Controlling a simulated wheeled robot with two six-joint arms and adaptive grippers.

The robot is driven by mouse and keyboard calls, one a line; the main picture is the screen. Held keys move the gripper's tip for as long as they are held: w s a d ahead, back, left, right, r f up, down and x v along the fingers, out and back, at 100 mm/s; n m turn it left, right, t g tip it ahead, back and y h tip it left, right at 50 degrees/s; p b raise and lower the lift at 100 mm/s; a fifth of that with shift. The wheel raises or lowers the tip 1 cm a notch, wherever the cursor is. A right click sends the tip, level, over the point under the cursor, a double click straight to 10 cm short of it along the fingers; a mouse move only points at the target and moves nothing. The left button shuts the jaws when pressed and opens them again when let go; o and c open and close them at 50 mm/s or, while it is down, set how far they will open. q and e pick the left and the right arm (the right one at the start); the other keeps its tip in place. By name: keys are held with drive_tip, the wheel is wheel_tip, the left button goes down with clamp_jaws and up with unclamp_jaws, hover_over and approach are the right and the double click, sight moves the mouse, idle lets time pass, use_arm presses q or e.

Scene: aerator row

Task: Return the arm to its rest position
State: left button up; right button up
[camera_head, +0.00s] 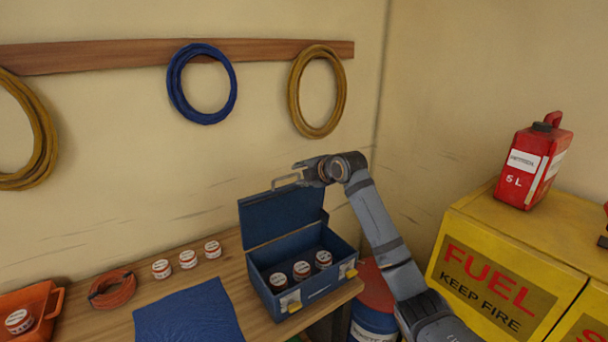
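My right arm (377,220) comes in from the lower right and bends at a joint above the blue toolbox. My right gripper (304,172) is at the top right edge of the toolbox's raised lid (282,215), close to a pale grey handle (285,181). I cannot tell whether it touches the handle or lid, or how far its fingers are apart. The blue toolbox (318,291) stands open on the wooden bench, with three red-and-white jars (301,270) inside. My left gripper is out of view.
Three more jars (188,259), an orange coil (111,289), a blue cloth (188,314) and an orange crate (55,304) are on the bench (221,264). A red-topped blue drum (373,318) and yellow fuel cabinet (478,238) with a red petrol can (533,165) are right.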

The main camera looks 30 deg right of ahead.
drive_tip(key=shift+v, duration=1)
